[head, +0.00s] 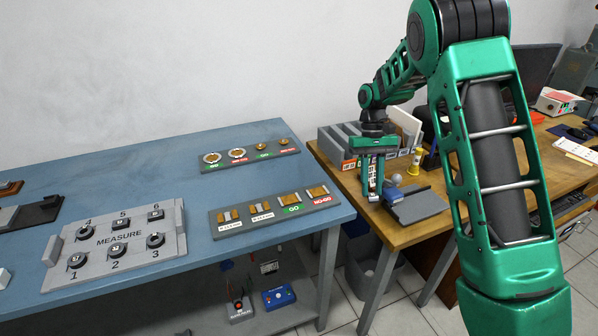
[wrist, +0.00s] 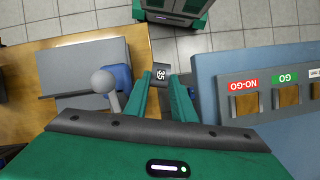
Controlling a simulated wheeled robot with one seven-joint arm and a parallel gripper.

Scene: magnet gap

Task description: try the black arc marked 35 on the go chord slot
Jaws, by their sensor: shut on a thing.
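My gripper (wrist: 166,88) is shut on the black arc marked 35 (wrist: 161,74); its white number shows between the fingertips in the wrist view. In the head view my gripper (head: 374,180) hangs over the left edge of the wooden desk, right of the blue table, and the arc is too small to make out. The go chord slot (head: 288,199) is a brass-coloured block beside the green GO label on the front grey strip. It also shows in the wrist view (wrist: 280,99), right of my gripper and apart from it. The matching NO-GO block (head: 317,191) stands beside it.
The grey MEASURE tray (head: 118,248) holds several black round parts. A back strip (head: 250,154) carries ring gauges. A grey plate (head: 420,208) and a round-topped post (wrist: 104,84) stand on the desk by my gripper. A floor gap separates desk and table.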

